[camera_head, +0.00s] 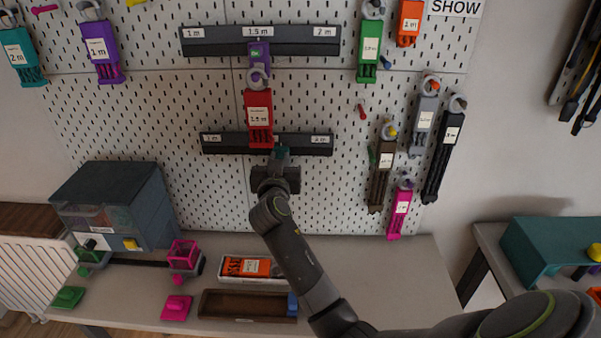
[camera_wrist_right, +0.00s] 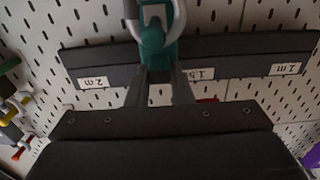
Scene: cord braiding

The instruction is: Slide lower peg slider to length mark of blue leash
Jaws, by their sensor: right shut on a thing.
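The lower rail (camera_head: 317,143) crosses the pegboard with length labels along it. My right gripper (camera_head: 279,165) is at this rail, its fingers shut on the teal lower peg slider (camera_head: 282,152). In the right wrist view the teal slider (camera_wrist_right: 159,50) with a grey hook stands beyond the fingers (camera_wrist_right: 160,90), a little off the 1.5 m label (camera_wrist_right: 195,74) toward the 2 m label (camera_wrist_right: 93,82). A red leash (camera_head: 259,105) labelled 1.5 m hangs just left of the slider, its lower end over the rail. No plainly blue leash shows. My left gripper is out of view.
The upper rail (camera_head: 310,42) carries a purple piece (camera_head: 259,54) near 1.5 m. A teal leash (camera_head: 17,45) labelled 2 m and a purple leash (camera_head: 102,52) labelled 1 m hang at left. Several other leashes hang at right. A wooden tray (camera_head: 225,306) is on the table below.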

